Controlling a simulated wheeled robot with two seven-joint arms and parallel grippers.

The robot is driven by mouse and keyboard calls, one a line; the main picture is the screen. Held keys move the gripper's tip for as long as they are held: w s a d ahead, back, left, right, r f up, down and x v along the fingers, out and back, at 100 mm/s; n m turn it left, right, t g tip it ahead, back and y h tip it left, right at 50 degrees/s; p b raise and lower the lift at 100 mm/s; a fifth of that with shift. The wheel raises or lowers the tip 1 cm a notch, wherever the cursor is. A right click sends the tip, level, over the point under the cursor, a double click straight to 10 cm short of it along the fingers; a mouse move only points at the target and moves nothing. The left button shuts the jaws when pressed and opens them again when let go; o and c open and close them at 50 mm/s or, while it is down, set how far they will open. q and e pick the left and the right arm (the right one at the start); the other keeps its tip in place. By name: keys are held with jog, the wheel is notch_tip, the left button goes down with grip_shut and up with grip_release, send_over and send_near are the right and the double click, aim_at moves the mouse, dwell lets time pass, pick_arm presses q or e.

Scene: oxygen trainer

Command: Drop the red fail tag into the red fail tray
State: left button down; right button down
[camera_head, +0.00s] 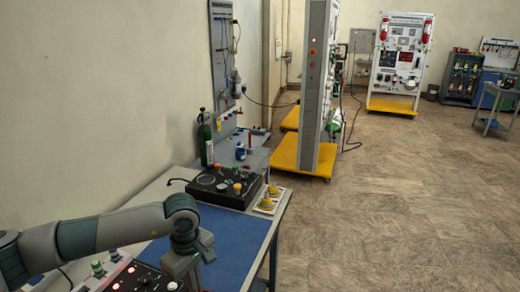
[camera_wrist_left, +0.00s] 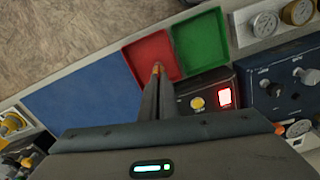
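The red fail tray (camera_wrist_left: 137,49) is a shallow square tray in the left wrist view, at the table edge. My left gripper (camera_wrist_left: 157,76) reaches over it, its two dark fingers close together. A small orange-red piece (camera_wrist_left: 156,68) shows at the fingertips and seems to be the red fail tag, mostly hidden by the fingers. Its height above the tray is hard to tell. In the head view my left gripper (camera_head: 187,265) points down near the blue mat, with its fingertips out of sight. My right gripper is not in view.
A green tray (camera_wrist_left: 206,40) adjoins the red one. A black box (camera_wrist_left: 207,99) with a yellow button and lit red display, and a dark gauge panel (camera_wrist_left: 275,85), stand close by. The blue mat (camera_wrist_left: 78,92) is bare. A green cylinder (camera_head: 206,140) stands farther back.

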pick_arm(q)
jog(key=shift+f, duration=0.35)
jog(key=c, duration=2)
grip_release()
jog(key=shift+r, duration=0.1)
